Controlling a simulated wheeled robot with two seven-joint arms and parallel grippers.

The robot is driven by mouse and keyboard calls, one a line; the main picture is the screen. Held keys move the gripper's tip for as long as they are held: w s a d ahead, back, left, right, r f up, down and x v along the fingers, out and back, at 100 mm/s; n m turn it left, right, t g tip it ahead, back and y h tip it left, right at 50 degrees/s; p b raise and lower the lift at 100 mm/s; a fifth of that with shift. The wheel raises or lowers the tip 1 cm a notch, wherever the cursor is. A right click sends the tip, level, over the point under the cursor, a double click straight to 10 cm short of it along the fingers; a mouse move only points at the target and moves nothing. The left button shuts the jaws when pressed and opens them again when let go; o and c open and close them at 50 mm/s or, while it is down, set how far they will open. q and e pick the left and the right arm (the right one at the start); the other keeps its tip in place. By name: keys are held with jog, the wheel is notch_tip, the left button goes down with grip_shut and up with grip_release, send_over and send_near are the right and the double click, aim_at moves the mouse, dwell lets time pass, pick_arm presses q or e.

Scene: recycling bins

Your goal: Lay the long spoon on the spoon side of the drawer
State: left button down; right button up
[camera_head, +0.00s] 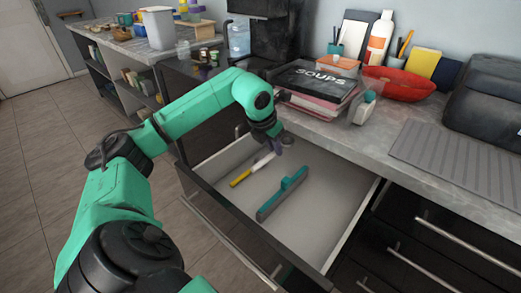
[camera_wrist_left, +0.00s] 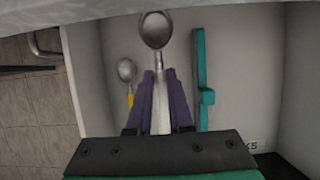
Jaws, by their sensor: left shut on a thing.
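The long spoon (camera_wrist_left: 155,31) is metal, its bowl pointing away from my left gripper (camera_wrist_left: 160,82). The gripper's purple fingers are shut on its handle. In the head view my left gripper (camera_head: 275,146) is over the far part of the open drawer (camera_head: 325,207). A teal and grey divider (camera_head: 281,194) lies along the drawer, also in the left wrist view (camera_wrist_left: 201,80). The held spoon is on the divider's left in the wrist view. On that side lies another spoon (camera_head: 240,178) with a yellow handle; its metal bowl shows in the wrist view (camera_wrist_left: 126,69). My right gripper is out of view.
The drawer floor right of the divider is clear.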

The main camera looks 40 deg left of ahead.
aim_at(267, 157)
pick_arm(q)
notch_tip(267, 157, down, 10)
jog(key=shift+r, duration=0.2)
jog(key=c, duration=0.8)
grip_release()
jog(key=shift+r, duration=0.1)
jog(key=v, duration=1.2)
jog(key=shift+b, duration=0.4)
